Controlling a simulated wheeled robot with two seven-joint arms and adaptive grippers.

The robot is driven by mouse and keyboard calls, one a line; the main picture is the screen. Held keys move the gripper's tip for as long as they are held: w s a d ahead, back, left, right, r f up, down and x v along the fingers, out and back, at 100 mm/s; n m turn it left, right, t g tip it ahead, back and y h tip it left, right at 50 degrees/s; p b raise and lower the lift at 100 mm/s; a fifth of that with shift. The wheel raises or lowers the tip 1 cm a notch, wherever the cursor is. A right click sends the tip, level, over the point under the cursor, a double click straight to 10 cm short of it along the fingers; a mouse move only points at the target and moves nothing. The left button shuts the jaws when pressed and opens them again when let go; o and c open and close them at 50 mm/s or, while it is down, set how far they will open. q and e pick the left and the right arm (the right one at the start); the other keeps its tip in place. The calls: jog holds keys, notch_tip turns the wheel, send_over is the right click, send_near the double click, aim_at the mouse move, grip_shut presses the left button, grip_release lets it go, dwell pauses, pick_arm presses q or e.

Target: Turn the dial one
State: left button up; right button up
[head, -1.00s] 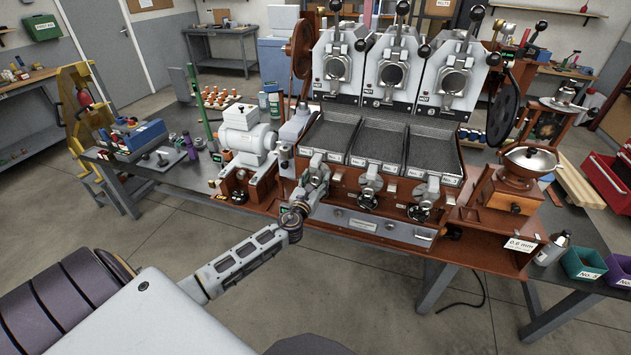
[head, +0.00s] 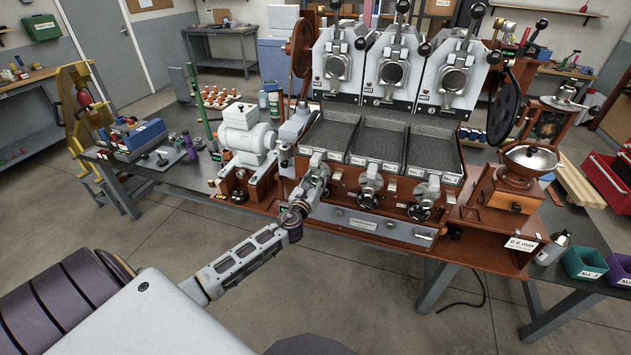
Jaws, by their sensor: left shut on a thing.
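The sample roaster (head: 360,224) stands on the bench with three drums in a row and a tray under each. Dials sit along its front. The middle dial (head: 367,199) and the right dial (head: 420,211) are in plain view. My left gripper (head: 315,182) is at the leftmost dial position, below the left tray, and is shut on the dial there. The gripper hides most of that dial, so its pointer cannot be read. My right gripper is not in view.
A motor (head: 246,137) stands left of the roaster. A grinder with a metal hopper (head: 530,158) stands at the right. Green (head: 584,262) and purple (head: 621,270) bins sit at the bench's right end. The floor in front is clear.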

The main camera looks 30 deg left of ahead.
pick_arm(q)
jog(key=n+b, duration=0.1)
jog(key=n, duration=0.3)
jog(key=shift+f, duration=0.15)
jog(key=shift+n+b, duration=0.5)
jog(key=shift+n, duration=0.5)
jog(key=n, duration=0.3)
jog(key=shift+n+b, duration=0.3)
jog(key=shift+b, duration=0.05)
jog(key=shift+n, duration=0.9)
jog(key=n, duration=0.3)
jog(key=shift+d+n, duration=0.1)
jog(key=shift+n, duration=0.2)
jog(key=n, duration=0.4)
jog(key=shift+n, duration=0.3)
jog(key=shift+r+n+p, duration=0.2)
jog(key=shift+n+p, duration=0.1)
jog(key=shift+n, duration=1.2)
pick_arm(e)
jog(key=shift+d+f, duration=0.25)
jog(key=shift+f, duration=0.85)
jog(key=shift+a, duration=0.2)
